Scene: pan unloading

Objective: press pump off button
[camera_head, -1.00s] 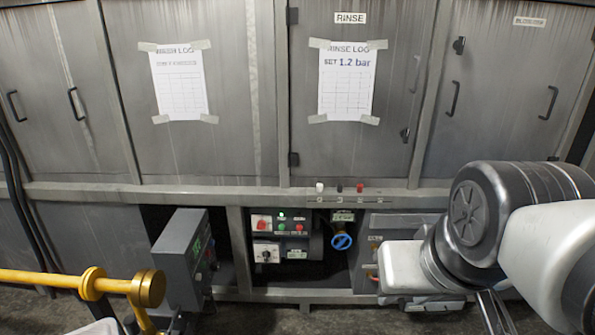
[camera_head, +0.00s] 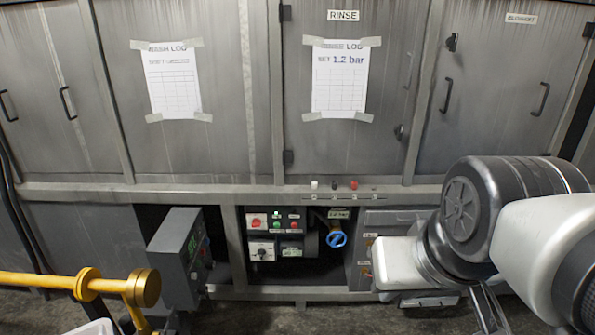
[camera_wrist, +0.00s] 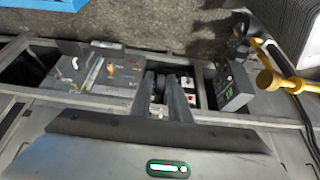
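The pump control box (camera_head: 275,233) sits low in the machine's open bay in the head view. It has a red button (camera_head: 256,221) at upper left and a green button (camera_head: 277,226) beside it, under a small green light. A white rotary-switch panel (camera_head: 262,251) is below. In the wrist view, which is turned about, the box (camera_wrist: 187,90) is partly hidden behind my fingers. My gripper (camera_wrist: 162,80) is empty, with a narrow gap between its fingers. In the head view my gripper (camera_head: 487,312) is at lower right, well apart from the buttons, its tips cut off.
A grey box with a green display (camera_head: 180,258) juts out left of the bay. A yellow rail (camera_head: 90,287) is at lower left. A blue valve wheel (camera_head: 336,238) is right of the control box. Small knobs (camera_head: 353,185) stand on the ledge above.

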